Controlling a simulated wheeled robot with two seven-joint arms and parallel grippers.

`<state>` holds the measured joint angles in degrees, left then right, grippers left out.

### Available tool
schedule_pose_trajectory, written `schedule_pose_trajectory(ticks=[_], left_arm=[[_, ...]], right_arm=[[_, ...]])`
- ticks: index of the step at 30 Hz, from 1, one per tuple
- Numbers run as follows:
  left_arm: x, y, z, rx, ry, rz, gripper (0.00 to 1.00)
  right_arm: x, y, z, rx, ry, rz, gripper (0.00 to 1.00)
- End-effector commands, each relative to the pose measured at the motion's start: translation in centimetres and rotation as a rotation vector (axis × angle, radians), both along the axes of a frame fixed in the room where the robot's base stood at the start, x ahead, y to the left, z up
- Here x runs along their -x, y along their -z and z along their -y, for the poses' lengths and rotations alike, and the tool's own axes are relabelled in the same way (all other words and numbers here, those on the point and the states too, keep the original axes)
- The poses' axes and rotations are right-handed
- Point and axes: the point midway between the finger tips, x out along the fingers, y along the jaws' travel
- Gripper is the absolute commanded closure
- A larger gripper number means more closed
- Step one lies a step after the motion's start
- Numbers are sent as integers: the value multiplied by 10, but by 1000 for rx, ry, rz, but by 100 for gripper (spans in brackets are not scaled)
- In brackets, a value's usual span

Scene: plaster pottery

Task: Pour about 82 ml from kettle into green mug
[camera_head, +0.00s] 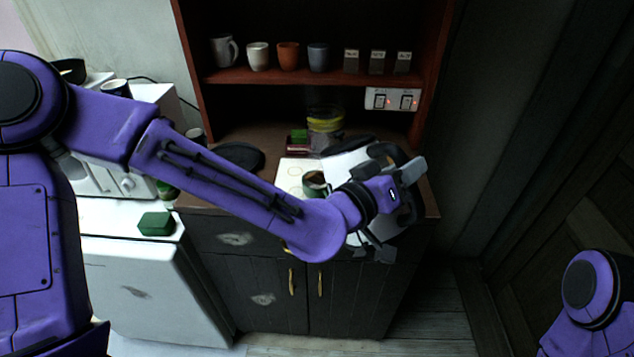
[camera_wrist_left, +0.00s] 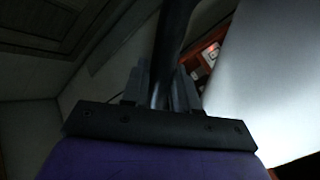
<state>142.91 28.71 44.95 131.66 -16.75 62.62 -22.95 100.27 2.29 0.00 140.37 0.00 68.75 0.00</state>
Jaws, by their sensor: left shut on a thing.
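The kettle is white with a dark handle; its white body (camera_head: 347,165) shows behind my left wrist above the dark cabinet top. It appears tilted, but my arm hides part of it. My left gripper (camera_head: 402,208) is shut on the kettle's handle. In the left wrist view, the dark handle (camera_wrist_left: 175,38) runs between the fingers (camera_wrist_left: 160,90), with the white kettle body (camera_wrist_left: 272,85) on the right. The green mug (camera_head: 314,190) stands left of the kettle, partly behind my forearm. Any stream between them cannot be made out. My right gripper is out of view.
A jar with a yellow band (camera_head: 325,124) stands behind the mug. A dark round plate (camera_head: 238,156) lies to the left. Several cups line the shelf (camera_head: 290,76) above. A green box (camera_head: 156,223) sits on the white unit at left.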

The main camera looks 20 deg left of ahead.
Motion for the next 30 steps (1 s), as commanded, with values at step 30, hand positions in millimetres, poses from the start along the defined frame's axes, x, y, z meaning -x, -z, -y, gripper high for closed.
schedule_pose_trajectory(ticks=[30], left_arm=[[29, 83, 57, -558, 12, 353, 100]], right_arm=[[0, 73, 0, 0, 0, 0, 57]])
